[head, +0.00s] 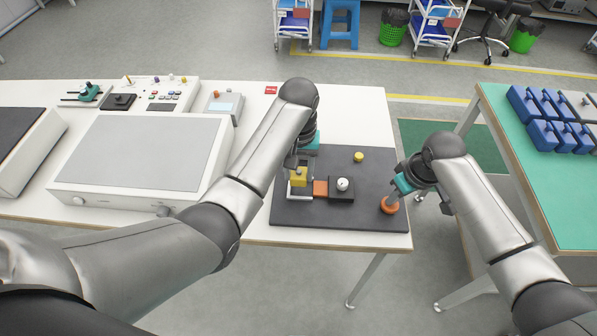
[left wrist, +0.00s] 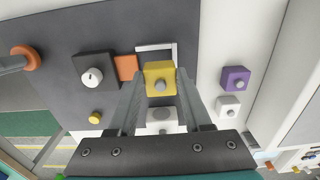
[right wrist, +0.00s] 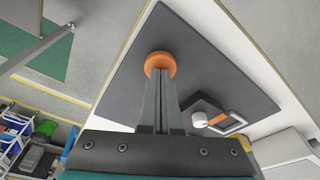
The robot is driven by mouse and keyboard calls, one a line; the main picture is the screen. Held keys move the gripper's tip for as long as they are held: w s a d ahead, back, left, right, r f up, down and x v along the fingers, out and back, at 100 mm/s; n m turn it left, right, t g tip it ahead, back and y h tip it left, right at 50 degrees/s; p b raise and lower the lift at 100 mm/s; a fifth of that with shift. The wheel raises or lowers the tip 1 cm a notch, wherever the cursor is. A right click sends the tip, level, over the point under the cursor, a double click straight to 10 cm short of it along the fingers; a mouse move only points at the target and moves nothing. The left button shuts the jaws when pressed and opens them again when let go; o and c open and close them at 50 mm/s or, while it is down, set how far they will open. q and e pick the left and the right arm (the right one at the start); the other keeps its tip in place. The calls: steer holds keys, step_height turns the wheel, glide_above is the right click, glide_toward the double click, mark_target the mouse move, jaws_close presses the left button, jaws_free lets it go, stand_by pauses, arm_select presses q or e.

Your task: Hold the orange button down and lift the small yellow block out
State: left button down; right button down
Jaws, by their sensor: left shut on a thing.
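The small yellow block (head: 299,177), with a grey knob on top, is between the fingers of my left gripper (left wrist: 160,80), which is shut on it. The orange button (right wrist: 160,63) is a round cap near the mat's right front corner. It also shows in the head view (head: 389,206). My right gripper (right wrist: 161,85) has its fingers together, with the tips at the button, seemingly touching it. How far the button is pressed cannot be seen.
The dark mat (head: 385,232) also holds a black block with a white knob (head: 342,185), an orange block (head: 320,188) and a round yellow knob (head: 359,157). In the left wrist view, purple (left wrist: 235,78) and white (left wrist: 229,106) blocks stand near the left gripper.

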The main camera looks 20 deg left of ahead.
mark_target(299, 175)
arm_select(q)
steer(key=shift+r, duration=2.1)
arm_select(e)
steer(key=shift+s+f, duration=0.15)
